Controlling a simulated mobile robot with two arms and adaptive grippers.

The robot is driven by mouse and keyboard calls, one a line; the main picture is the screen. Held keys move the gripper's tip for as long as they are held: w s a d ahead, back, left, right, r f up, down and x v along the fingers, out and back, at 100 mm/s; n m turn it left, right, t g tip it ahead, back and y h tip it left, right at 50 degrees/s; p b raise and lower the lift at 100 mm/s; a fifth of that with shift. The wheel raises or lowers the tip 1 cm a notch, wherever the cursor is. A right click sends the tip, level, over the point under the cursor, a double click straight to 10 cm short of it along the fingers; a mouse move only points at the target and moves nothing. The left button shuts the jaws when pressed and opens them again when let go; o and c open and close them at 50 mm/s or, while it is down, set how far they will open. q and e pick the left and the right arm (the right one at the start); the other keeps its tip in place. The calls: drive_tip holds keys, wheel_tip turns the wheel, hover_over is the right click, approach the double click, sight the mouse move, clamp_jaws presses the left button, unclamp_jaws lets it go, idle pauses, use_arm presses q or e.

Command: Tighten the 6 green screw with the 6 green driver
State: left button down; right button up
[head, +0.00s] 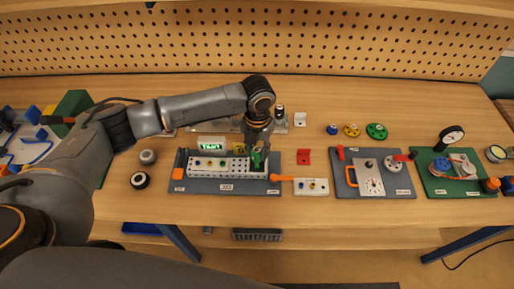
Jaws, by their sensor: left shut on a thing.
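My left arm reaches in from the left, and my left gripper (257,150) points down over the right end of a perforated grey-white block on a dark board (227,186). The gripper is shut on a green driver (257,159), which stands about upright at the block's right end. The screw under the driver is hidden, and I cannot tell whether the tip touches it. Small coloured screw heads (209,162) show along the block's left part. A small display with green characters (211,143) stands behind the block. My right gripper is not in view.
A white block with an orange handle (311,187) lies right of the board. Further right are a dark board with a white dial plate (369,178) and a green board with a gauge (459,184). Coloured discs (376,131) lie behind. A pegboard (300,40) closes the back.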

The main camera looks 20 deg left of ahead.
use_arm(q)
drive_tip(key=m, duration=0.6)
drive_tip(key=shift+m, duration=0.3)
drive_tip(key=c, duration=0.9)
unclamp_jaws()
